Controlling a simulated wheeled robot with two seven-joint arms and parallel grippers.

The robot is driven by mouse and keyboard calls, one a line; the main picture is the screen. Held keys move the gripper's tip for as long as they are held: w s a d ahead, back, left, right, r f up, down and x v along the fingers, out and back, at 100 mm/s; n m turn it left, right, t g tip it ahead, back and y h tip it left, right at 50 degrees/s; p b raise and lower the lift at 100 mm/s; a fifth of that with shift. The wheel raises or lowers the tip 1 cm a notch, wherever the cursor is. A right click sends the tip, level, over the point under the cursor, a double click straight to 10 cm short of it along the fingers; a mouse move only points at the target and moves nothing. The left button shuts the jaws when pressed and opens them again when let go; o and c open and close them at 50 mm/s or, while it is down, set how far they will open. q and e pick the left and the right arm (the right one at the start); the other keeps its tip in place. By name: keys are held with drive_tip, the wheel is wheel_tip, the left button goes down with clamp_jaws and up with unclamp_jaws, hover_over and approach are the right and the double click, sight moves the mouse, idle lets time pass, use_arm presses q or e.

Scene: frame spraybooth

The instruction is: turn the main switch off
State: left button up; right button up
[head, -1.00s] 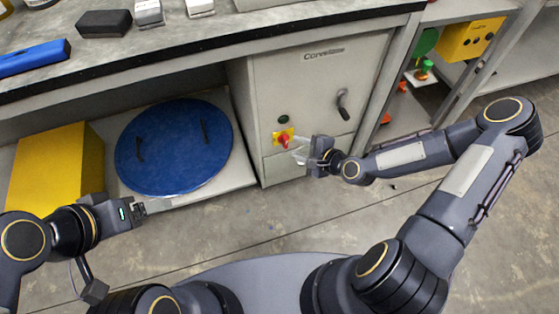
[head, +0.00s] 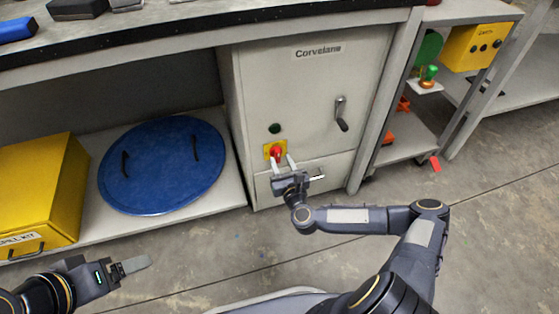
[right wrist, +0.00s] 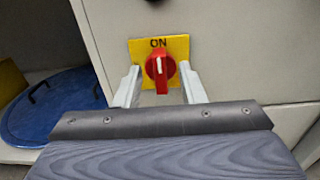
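The main switch is a red rotary knob (head: 276,152) on a yellow plate (head: 267,147), low on the grey cabinet front (head: 315,90). In the right wrist view the red knob (right wrist: 160,68) has its white mark upright, below the word ON on the yellow plate (right wrist: 178,45). My right gripper (right wrist: 162,88) is open, one finger on each side of the knob, with gaps to it on both sides. In the head view the right gripper (head: 282,164) is just below the knob. My left gripper (head: 132,266) is over the floor at lower left; its opening is unclear.
A dark green button (head: 274,128) is above the switch, and a black lever handle (head: 341,113) is to its right. A drawer handle (head: 318,176) is below. A blue round lid (head: 165,165) and a yellow box (head: 42,190) are on the lower shelf.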

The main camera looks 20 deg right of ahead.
drive_tip(key=shift+w, duration=1.05)
drive_tip(key=shift+c, duration=0.5)
clamp_jaws()
drive_tip(key=shift+a, duration=0.1)
